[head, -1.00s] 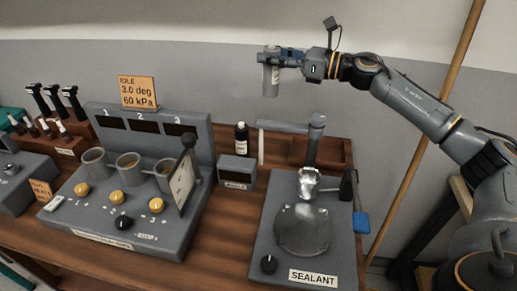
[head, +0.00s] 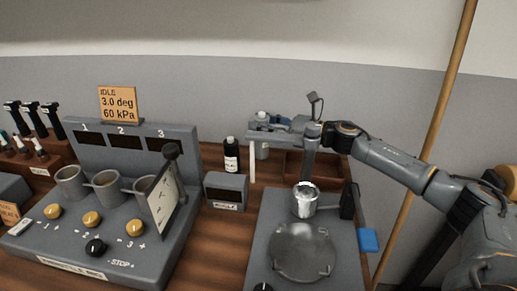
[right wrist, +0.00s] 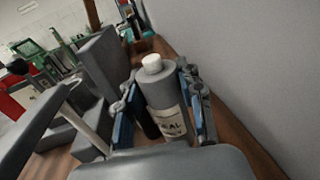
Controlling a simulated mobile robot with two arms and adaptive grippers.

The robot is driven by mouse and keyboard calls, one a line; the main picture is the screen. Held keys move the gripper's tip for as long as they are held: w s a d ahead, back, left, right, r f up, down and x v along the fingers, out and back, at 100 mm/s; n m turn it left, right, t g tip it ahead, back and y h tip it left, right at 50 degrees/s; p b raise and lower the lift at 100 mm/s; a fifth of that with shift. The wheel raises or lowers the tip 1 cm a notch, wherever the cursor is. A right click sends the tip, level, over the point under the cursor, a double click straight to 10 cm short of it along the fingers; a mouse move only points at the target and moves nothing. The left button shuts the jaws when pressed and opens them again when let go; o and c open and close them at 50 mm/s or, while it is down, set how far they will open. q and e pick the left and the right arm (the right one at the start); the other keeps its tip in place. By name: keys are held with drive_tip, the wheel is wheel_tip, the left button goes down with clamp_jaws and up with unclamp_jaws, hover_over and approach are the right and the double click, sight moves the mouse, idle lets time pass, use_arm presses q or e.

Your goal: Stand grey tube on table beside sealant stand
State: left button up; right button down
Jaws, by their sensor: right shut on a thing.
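The grey tube (right wrist: 160,88) has a white cap and a pale label, and it is upright between the blue-padded fingers of my right gripper (right wrist: 158,105). In the head view my right gripper (head: 272,122) is shut on it, behind the sealant stand's horizontal arm. Part of the tube (head: 262,151) shows below that arm, low over the back of the table. I cannot tell whether its base touches the table. The sealant stand (head: 262,222) has a grey base, a post, a metal cup and a round plate. My left gripper is out of view.
A dark bottle (head: 231,156) stands left of the tube, behind a small grey box (head: 226,191). A brown tray (head: 333,165) lies behind the stand's post. The grey control console (head: 110,225) fills the left. A strip of bare wooden table (head: 226,235) lies between console and stand.

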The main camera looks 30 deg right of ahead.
wheel_tip(320, 180, down, 5)
drive_tip(key=shift+f, duration=0.1)
idle(0.3)
drive_tip(key=c, duration=0.8)
unclamp_jaws()
drive_tip(key=shift+f, duration=0.1)
drive_tip(key=shift+c, duration=0.2)
drive_tip(key=shift+d, duration=0.1)
drive_tip(key=b+v, duration=0.3)
drive_tip(key=v, duration=0.8)
drive_tip(key=shift+s+d, duration=0.25)
drive_tip(key=shift+s, duration=0.1)
